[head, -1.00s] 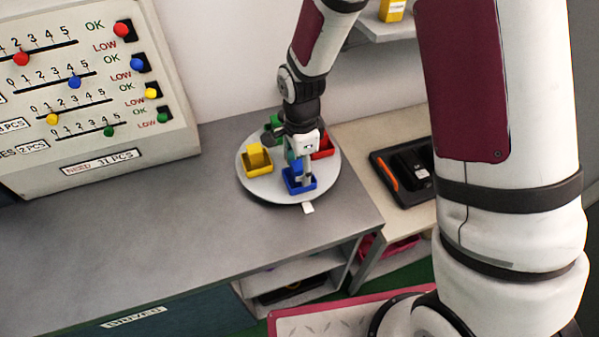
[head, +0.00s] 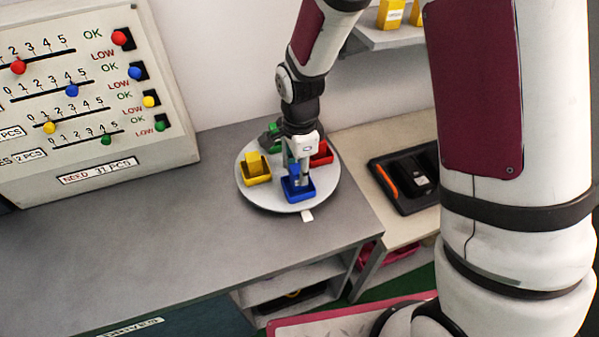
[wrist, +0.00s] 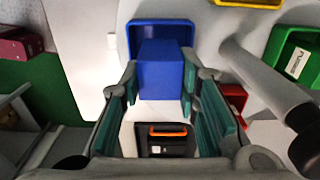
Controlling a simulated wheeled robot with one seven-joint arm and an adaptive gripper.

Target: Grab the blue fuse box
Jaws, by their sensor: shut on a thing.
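The blue fuse box (wrist: 160,70) is a plain blue block between my fingertips in the wrist view. My gripper (wrist: 159,82) is shut on it, with a finger at each side. In the head view my gripper (head: 299,180) points down over the blue tray (head: 298,196), and the blue fuse box (head: 293,168) is partly hidden by the fingers. The blue tray also shows behind the box in the wrist view (wrist: 160,27). I cannot tell whether the box still touches the tray floor.
The blue tray stands on a round light turntable (head: 272,205) with a yellow tray (head: 256,178), a red tray (head: 322,158) and a green tray (head: 272,140) close by. A slider board (head: 90,100) stands at the left. The grey bench top (head: 150,240) in front is clear.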

